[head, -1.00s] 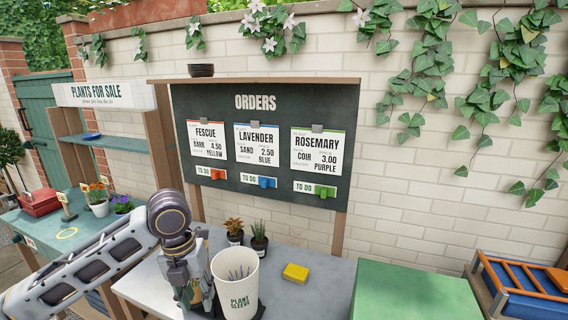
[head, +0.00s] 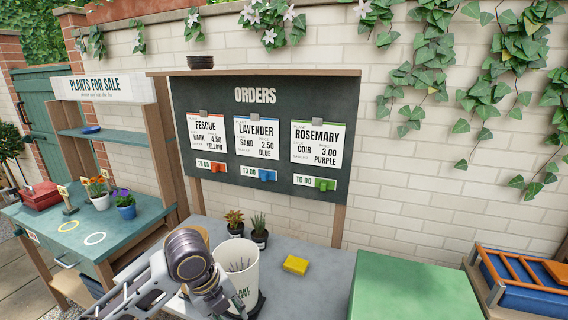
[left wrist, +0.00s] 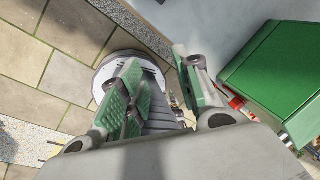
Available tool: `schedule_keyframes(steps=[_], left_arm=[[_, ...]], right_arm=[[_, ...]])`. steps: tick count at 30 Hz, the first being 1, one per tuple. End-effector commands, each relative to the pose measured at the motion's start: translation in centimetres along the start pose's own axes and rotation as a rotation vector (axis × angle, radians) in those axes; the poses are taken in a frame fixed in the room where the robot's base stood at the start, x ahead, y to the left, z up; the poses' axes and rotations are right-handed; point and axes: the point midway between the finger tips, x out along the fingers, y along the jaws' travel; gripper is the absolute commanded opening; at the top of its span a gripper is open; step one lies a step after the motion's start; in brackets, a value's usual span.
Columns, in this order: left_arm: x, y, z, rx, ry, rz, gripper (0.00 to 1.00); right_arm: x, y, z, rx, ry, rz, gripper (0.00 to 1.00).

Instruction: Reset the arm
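My left arm comes in low from the left in the head view, its wrist in front of the white PLANT SLEEVE cup (head: 243,265) and hiding part of it. The left fingertips are not clear there. In the left wrist view my left gripper (left wrist: 160,65) has its two green-padded fingers apart, with nothing seen held between them. It points down past the table toward the paving. My right gripper is in neither view.
The grey table (head: 325,268) holds a yellow block (head: 295,265) and two small potted plants (head: 259,232). A green box (head: 410,290) stands to the right. The orders board (head: 262,135) is behind. A teal stand (head: 70,222) with flower pots is at left.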

Motion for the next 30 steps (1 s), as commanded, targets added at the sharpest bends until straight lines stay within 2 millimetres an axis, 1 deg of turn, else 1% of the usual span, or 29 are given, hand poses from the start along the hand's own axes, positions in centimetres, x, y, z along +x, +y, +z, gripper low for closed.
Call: schedule_keyframes(steps=[1,3,11,17,25,30], left_arm=[[0.5,0.0,-0.5,-0.040,0.006,-0.012,0.33],[1.1,-0.1,-0.9,-0.104,0.006,-0.029,0.33],[3.0,-0.1,-2.2,-0.356,0.012,-0.089,0.33],[4.3,0.4,-2.8,-0.563,0.019,-0.130,0.33],[5.9,1.5,-3.4,-0.857,0.025,-0.175,0.33],[6.8,2.7,-3.6,-1.050,0.025,-0.195,0.33]], right_arm=[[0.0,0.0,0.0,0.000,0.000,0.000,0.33],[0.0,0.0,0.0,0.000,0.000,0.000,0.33],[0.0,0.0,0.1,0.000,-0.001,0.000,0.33],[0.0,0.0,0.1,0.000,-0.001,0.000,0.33],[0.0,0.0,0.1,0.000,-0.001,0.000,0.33],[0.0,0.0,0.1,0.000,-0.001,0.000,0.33]])
